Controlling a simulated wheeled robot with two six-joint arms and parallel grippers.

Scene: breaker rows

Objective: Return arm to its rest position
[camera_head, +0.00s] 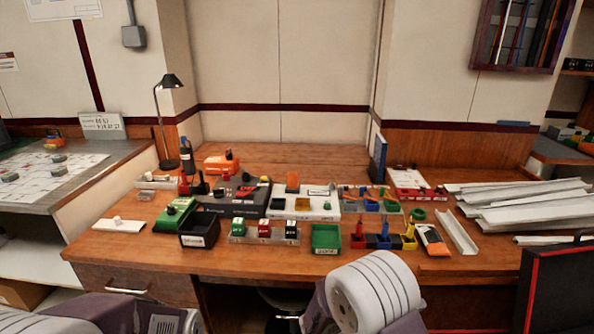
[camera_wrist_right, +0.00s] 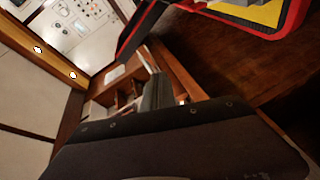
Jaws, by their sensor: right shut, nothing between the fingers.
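My right arm (camera_head: 368,292) shows as a pale ribbed joint at the bottom of the head view, in front of the desk's front edge. Its gripper tips do not show there. In the right wrist view the dark body of my right gripper fills the bottom, and the gripper (camera_wrist_right: 157,92) is shut with nothing held. It is apart from the desk things. Part of my left arm (camera_head: 50,322) shows at the bottom left of the head view; its gripper is out of view.
The wooden desk (camera_head: 110,262) carries a green bin (camera_head: 326,240), a black bin (camera_head: 199,232), breaker rows (camera_head: 264,230) and coloured small bins (camera_head: 383,242). White channels (camera_head: 525,208) lie at the right.

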